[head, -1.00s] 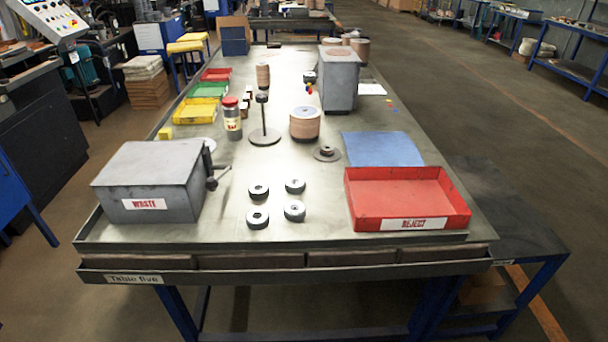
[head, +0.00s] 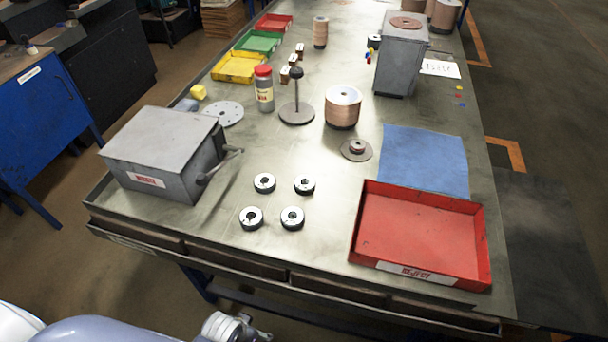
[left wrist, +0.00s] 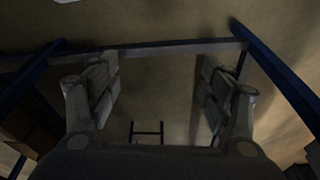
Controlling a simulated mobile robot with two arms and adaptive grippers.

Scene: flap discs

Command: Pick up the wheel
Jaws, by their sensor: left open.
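Several small dark wheels with pale rims and centre holes lie flat in a loose square on the table's near half: back left (head: 264,183), back right (head: 304,185), front left (head: 251,218) and front right (head: 292,217). A flat disc with a raised hub (head: 356,150) lies behind them. I cannot tell which one is meant by the wheel. My left gripper (left wrist: 160,75) is open and empty in the left wrist view, over floor and blue frame bars. Part of my arm shows at the bottom left of the head view, before the table edge. My right gripper is not in view.
A grey box with a side handle (head: 165,150) stands left of the wheels. A red tray (head: 420,235) lies right, with a blue sheet (head: 424,160) behind it. A copper-coloured spool (head: 343,108) and a post on a round base (head: 297,115) stand farther back.

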